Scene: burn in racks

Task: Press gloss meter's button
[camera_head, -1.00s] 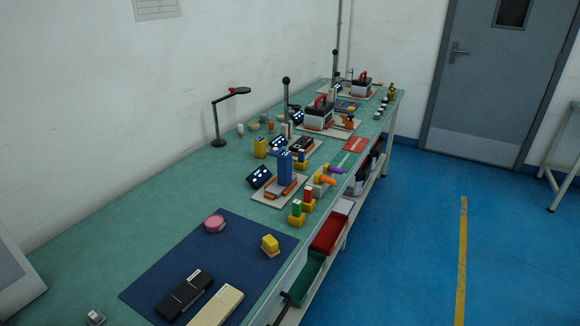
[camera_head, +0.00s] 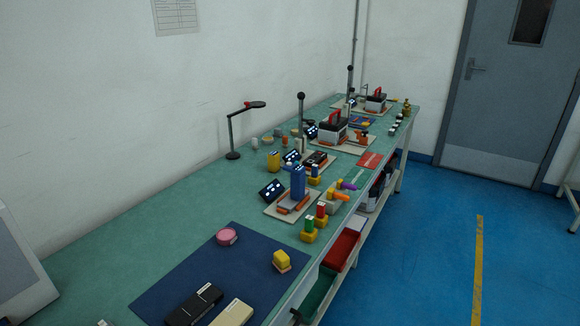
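A dark blue mat (camera_head: 170,285) lies on the near part of the green bench. A long black device with a pale label (camera_head: 194,304) lies on it at the bottom of the head view. A cream device (camera_head: 232,314) lies beside it, cut off by the lower edge. I cannot tell which of these, if either, is the gloss meter, and no button can be made out. A pink round piece (camera_head: 227,237) and a yellow block on a small base (camera_head: 282,261) also sit on the mat. Neither of my grippers shows.
Past the mat stand a blue upright device on a board (camera_head: 298,183), red and green pieces (camera_head: 320,211), a desk lamp (camera_head: 233,128) and lever fixtures (camera_head: 333,130). Bins (camera_head: 342,249) sit below the bench edge. The blue floor (camera_head: 430,260) at right is clear.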

